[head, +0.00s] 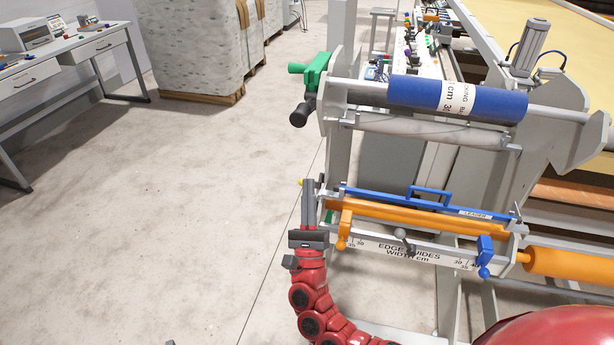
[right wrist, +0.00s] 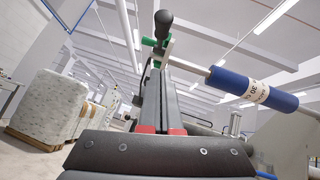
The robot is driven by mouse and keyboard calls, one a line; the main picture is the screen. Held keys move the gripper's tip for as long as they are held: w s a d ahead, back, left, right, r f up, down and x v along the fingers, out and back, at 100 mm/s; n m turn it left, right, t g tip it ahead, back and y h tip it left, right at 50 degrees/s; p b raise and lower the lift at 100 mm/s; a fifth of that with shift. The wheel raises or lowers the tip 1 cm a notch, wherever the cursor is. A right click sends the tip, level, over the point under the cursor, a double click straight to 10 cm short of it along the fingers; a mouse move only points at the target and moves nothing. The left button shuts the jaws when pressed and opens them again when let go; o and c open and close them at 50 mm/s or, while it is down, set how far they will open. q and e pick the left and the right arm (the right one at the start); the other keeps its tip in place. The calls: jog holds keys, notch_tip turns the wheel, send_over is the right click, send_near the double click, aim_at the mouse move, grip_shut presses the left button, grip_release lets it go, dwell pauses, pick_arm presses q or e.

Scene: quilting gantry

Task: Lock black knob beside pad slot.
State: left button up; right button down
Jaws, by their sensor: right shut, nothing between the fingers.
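A black knob (head: 299,115) sits below a green clamp handle (head: 313,71) at the left end of the blue roll's bar. The knob also shows in the right wrist view (right wrist: 163,20), above and beyond my fingertips. A dark grey knob (head: 403,235) sits mid-way on the edge-guide bar; I cannot tell which knob is beside a pad slot, and no slot is clearly visible. My right gripper (head: 308,184) points upward at the left end of the edge guides, below the black knob and apart from it. Its fingers are shut and empty. My left gripper is not in view.
The blue roll (head: 455,96) lies across the upper frame. Below it are a blue-handled leader bar (head: 430,195), an orange roller (head: 550,262) and the edge-guide scale (head: 415,250), close right of my gripper. Open floor (head: 215,180) lies left; wrapped pallets (head: 200,45) stand behind.

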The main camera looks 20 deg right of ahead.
aim_at(305, 108)
jog(key=w+r+p, duration=0.3)
jog(key=w+r, duration=0.2)
jog(key=r, duration=0.4)
jog(key=shift+w+d+r, duration=0.3)
jog(key=shift+d+r, duration=0.05)
jog(key=shift+d, duration=0.05)
jog(key=shift+p, duration=0.35)
